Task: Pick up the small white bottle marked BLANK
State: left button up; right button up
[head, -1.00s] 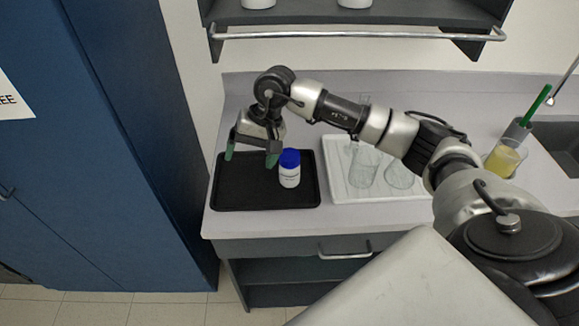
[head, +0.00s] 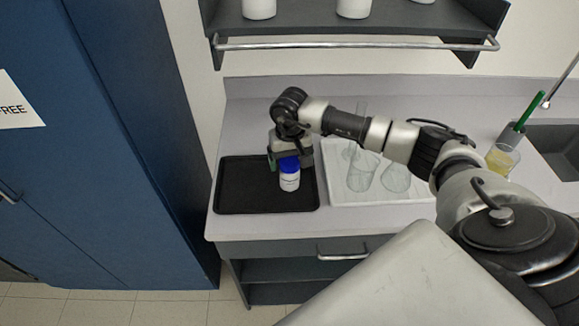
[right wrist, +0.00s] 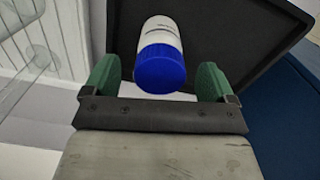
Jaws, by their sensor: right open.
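A small white bottle with a blue cap (head: 289,178) stands on a black tray (head: 236,190) on the counter. In the right wrist view the bottle (right wrist: 162,55) lies between the two green fingertips, with a gap on each side; its label is too small to read. My right gripper (right wrist: 155,82) is open around the line of the bottle, and in the head view the gripper (head: 288,160) is at the bottle's cap, partly hiding it. My left gripper is not in view.
A white tray (head: 400,198) with clear glassware (head: 362,172) stands right of the black tray. A beaker of yellow liquid (head: 502,159) stands by the sink (head: 555,150). A shelf with a rail (head: 350,43) hangs above, and a blue cabinet (head: 110,130) stands at the left.

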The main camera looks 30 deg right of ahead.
jog(key=shift+f, duration=1.1)
jog(key=c, duration=1.1)
jog(key=shift+o, duration=0.2)
jog(key=shift+r, duration=0.1)
